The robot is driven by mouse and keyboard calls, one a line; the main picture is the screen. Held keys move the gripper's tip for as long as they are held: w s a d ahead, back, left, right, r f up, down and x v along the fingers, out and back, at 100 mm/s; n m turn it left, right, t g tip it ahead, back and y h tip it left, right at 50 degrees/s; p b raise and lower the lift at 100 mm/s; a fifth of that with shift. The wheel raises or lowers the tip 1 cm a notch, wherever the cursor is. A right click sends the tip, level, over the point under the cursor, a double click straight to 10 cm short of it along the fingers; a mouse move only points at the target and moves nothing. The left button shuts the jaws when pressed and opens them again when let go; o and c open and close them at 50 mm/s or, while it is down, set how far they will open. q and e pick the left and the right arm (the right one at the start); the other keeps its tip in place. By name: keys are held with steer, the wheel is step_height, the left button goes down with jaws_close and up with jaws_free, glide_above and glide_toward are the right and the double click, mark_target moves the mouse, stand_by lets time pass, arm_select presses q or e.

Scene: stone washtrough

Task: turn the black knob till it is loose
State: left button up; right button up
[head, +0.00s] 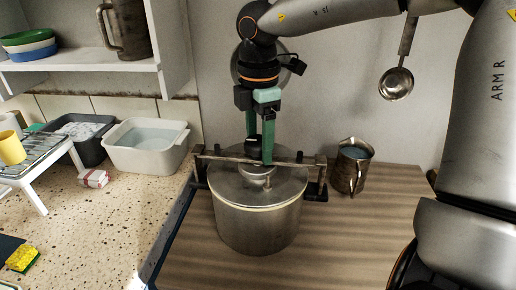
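The black knob (252,143) stands above the crossbar (225,156) that spans the lid of a large metal pot (258,222). My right gripper (260,147) points down at it from above, with two green fingers. One finger is just right of the knob; the other comes down behind it, its tip hidden by the knob. The fingers are a little apart around the knob, but I cannot tell whether they press on it. My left gripper is not in view.
A metal jug (350,168) stands right of the pot on the wooden top (360,235), whose front right is clear. A ladle (397,80) hangs on the wall. A white basin (147,147) and a wire rack (32,153) are left. A shelf (85,63) juts out upper left.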

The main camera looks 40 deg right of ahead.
steer(key=shift+w, duration=0.1)
steer(key=shift+c, duration=1.2)
steer(key=n, duration=0.6)
steer(key=shift+n+p, duration=0.4)
steer(key=n, duration=0.4)
steer(key=shift+p, duration=0.3)
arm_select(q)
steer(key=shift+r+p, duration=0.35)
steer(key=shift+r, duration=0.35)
arm_select(e)
steer(key=n, duration=0.5)
steer(key=shift+f, duration=0.1)
steer(key=o, duration=1)
steer(key=shift+c, duration=0.2)
